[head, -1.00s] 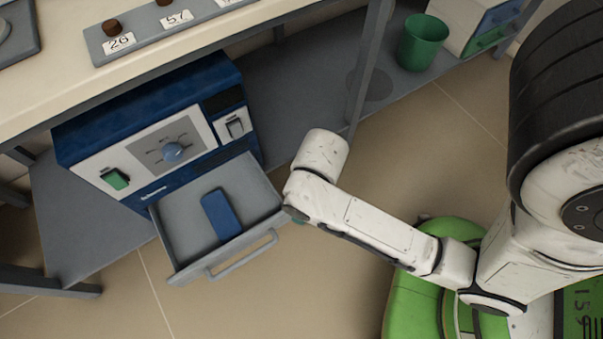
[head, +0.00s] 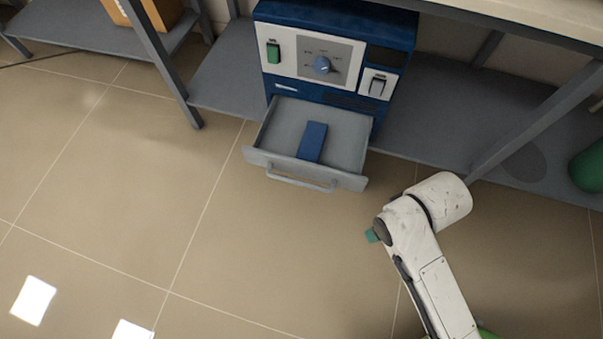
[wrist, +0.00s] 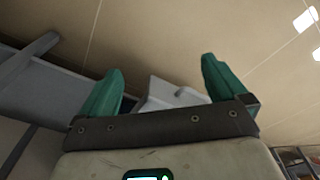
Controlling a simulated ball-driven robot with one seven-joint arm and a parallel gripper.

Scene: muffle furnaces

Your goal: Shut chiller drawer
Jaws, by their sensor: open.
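The chiller (head: 335,55) is a blue box with a dial and switches on the low shelf under the bench. Its grey drawer (head: 345,152) is pulled open toward the room, with a bar handle (head: 300,183) on its front. A blue block (head: 312,141) lies inside the drawer. My gripper (head: 372,235) shows only a green fingertip in the head view, to the right of and nearer than the drawer, apart from it. In the wrist view both green fingers (wrist: 160,88) are spread and empty. A corner of the light grey drawer (wrist: 165,92) shows beyond them, partly hidden by the gripper body.
The grey shelf (head: 430,120) runs left and right of the chiller. A slanting bench leg (head: 535,120) stands to the right, and another leg (head: 160,65) to the left. A green bin (head: 590,167) is at the right edge. The tiled floor before the drawer is clear.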

